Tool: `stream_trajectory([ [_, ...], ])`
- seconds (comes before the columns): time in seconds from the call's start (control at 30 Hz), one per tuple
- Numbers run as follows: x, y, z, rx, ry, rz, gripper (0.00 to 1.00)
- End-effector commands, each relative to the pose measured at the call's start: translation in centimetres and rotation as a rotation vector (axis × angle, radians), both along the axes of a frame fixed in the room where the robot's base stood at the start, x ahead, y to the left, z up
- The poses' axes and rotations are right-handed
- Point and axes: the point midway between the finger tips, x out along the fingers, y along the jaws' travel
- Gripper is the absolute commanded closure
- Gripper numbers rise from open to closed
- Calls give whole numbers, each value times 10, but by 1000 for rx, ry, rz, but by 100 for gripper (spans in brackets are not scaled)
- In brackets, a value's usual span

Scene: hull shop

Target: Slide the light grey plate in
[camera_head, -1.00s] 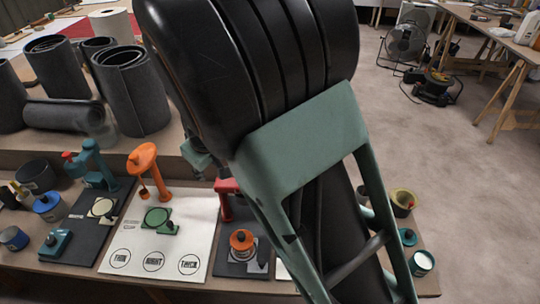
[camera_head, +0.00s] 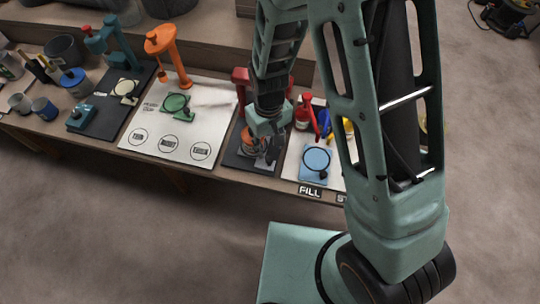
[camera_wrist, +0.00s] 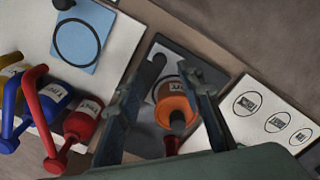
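In the wrist view my gripper (camera_wrist: 163,82) is open, its two dark fingers on either side of an orange round piece (camera_wrist: 174,108) with a dark knob. The piece is over a dark mat (camera_wrist: 205,72). A light grey patch (camera_wrist: 156,90), possibly the light grey plate, shows between the left finger and the orange piece, partly covered by a dark rounded bar (camera_wrist: 148,72). In the head view my gripper (camera_head: 268,150) hangs low over the same mat (camera_head: 240,161), hiding most of the plate. I cannot tell whether the fingers touch anything.
A white board with a blue plate (camera_head: 315,165) and red, blue and yellow bottles is to the right. A white board (camera_head: 150,135) with an orange stand (camera_head: 170,55) and green plate is to the left. A red stand (camera_head: 241,80) rises behind. The table's front edge is close.

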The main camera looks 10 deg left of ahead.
Motion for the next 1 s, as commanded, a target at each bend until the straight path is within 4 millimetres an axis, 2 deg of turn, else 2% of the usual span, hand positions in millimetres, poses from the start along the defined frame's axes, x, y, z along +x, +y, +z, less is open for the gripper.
stream_trajectory([
  [0.03,-1,-1,-12,-3,3,0,66],
  [0.2,0,0,-41,-1,2,0,66],
  [0.4,0,-1,-63,-1,1,-1,66],
  [0.6,1,0,-72,0,-1,-1,66],
  [0.83,1,0,-72,1,-2,-1,66],
  [0.87,1,0,-72,1,-2,-1,67],
  [1.0,1,0,-72,1,-2,0,82],
])
